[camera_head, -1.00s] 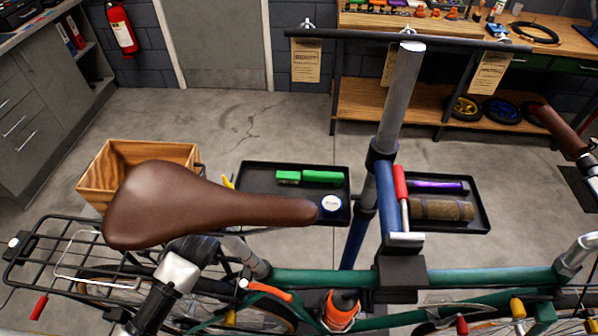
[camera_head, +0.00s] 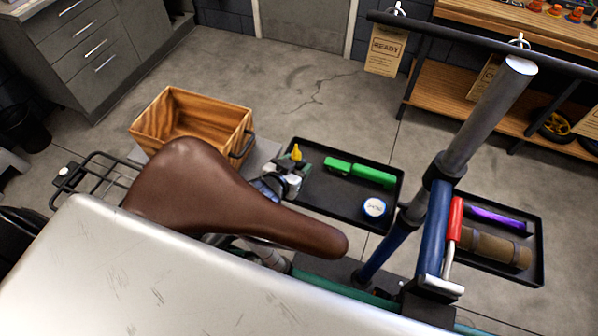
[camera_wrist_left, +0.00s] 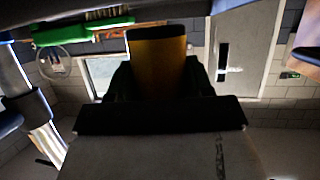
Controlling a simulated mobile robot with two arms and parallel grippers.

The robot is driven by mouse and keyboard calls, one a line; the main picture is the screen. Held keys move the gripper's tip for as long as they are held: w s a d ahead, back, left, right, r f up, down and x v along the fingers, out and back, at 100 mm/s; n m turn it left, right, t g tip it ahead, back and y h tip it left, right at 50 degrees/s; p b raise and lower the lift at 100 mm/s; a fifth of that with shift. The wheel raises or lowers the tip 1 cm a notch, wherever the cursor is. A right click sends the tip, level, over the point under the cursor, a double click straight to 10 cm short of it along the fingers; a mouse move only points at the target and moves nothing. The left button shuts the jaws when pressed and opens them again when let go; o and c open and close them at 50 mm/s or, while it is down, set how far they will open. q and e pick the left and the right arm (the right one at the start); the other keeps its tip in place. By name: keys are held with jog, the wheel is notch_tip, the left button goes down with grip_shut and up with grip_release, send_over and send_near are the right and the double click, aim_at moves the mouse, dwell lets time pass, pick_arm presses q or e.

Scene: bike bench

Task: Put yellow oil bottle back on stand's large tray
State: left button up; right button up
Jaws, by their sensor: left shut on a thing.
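My left gripper (camera_head: 291,173) shows behind the brown saddle, at the left end of the large black tray (camera_head: 335,210). It is shut on the yellow oil bottle (camera_head: 296,153), whose yellow tip points up in the head view. In the left wrist view the bottle (camera_wrist_left: 157,62) stands between the dark fingers, amber with a dark end. I cannot tell whether the bottle touches the tray. The tray holds green items (camera_head: 372,176) along its far side and a round white-and-blue tin (camera_head: 374,208) near its front right corner. My right gripper is not in view.
The brown saddle (camera_head: 190,195) lies in front of the gripper. The stand's post (camera_head: 470,130) rises right of the large tray. A smaller tray (camera_head: 535,270) beyond it holds a purple item and a brown roll. A wooden crate (camera_head: 165,120) is at the left. The large tray's middle is clear.

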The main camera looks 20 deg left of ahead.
pick_arm(q)
notch_tip(320, 180, down, 3)
jog(key=shift+w+f, duration=0.1)
jog(key=shift+f, duration=0.1)
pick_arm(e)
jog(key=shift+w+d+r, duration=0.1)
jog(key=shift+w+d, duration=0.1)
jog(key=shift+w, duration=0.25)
pick_arm(q)
jog(key=shift+f, duration=0.15)
jog(key=o, duration=0.9)
jog(key=shift+o, duration=0.2)
jog(key=shift+r, duration=0.25)
jog(key=b+v, duration=0.1)
jog(key=v, duration=1.1)
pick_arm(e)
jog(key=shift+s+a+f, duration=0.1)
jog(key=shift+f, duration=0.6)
